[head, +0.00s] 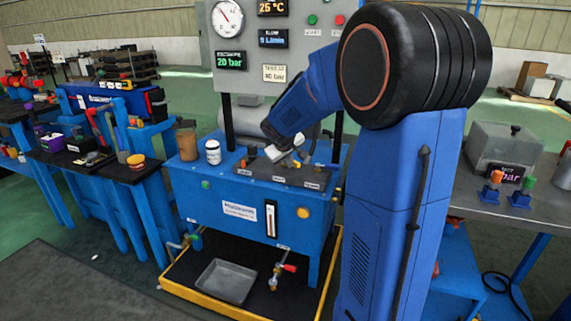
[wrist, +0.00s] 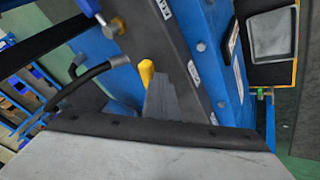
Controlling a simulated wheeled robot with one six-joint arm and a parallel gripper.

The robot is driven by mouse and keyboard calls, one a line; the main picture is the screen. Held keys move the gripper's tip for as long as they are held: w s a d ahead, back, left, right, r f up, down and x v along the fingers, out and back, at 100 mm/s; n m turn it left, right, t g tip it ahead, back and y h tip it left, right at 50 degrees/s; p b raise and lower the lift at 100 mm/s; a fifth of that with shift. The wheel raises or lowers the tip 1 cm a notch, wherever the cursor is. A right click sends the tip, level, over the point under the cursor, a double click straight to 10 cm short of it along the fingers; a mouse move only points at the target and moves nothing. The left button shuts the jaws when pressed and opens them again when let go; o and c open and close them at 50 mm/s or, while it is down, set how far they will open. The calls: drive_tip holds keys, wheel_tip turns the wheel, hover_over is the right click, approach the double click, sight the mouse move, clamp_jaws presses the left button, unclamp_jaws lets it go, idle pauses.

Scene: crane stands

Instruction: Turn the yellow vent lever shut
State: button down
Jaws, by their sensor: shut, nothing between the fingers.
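The yellow vent lever (wrist: 146,72) shows in the wrist view as a short rounded yellow end on the dark top plate of the blue test stand. My gripper (wrist: 160,86) is shut, with nothing held. Its grey finger wedge is close beside the yellow end and hides the lower part of the lever; I cannot tell whether they touch.
A brown jar (head: 187,140) and a white bottle (head: 213,152) stand on the left of the stand's top. A gauge panel (head: 272,60) rises behind. A black hose (wrist: 82,82) curves close by in the wrist view. A grey tray (head: 227,281) lies below.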

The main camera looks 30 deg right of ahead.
sight(297, 162)
drive_tip(key=shift+s+d, duration=0.15)
drive_tip(key=shift+d, duration=1.4)
drive_tip(key=shift+d+r, duration=0.15)
drive_tip(key=shift+d, duration=0.05)
